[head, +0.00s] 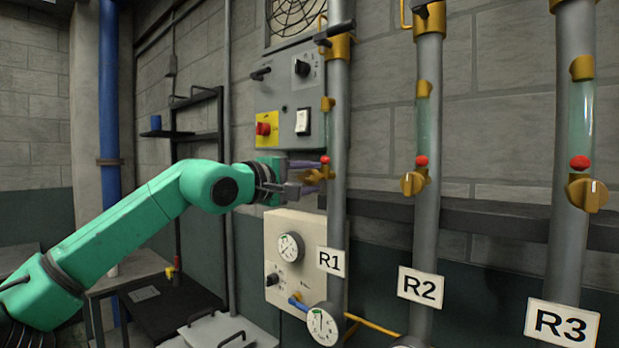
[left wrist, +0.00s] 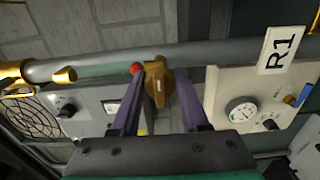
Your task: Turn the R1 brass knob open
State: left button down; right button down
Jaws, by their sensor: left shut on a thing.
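The red ball (left wrist: 137,69) shows next to one finger. The white R1 label (head: 331,262) is lower on the pipe. My right gripper is in neither view.
Pipes R2 (head: 428,180) and R3 (head: 574,120), with similar knobs, stand to the right. A grey switch box (head: 290,100) and a beige gauge panel (head: 285,265) flank my gripper above and below. A dark ledge (head: 460,212) runs behind the pipes.

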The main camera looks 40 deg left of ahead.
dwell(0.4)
pick_arm(q)
jog(key=shift+c, duration=2.2)
grip_release()
jog(key=shift+s+f+b, duration=0.1)
jog(key=shift+s+b, duration=0.15)
jog(key=shift+b, duration=0.2)
jog(key=s+b, duration=0.4)
jog(key=s, duration=0.1)
jog(key=shift+s+f+b, duration=0.2)
jog(key=shift+f+b, duration=0.15)
jog(key=shift+f, duration=0.05)
jog(key=b, duration=0.3)
send_near(308, 182)
jog(key=s, duration=0.2)
jog(key=s+r, duration=0.1)
jog(key=s, duration=0.1)
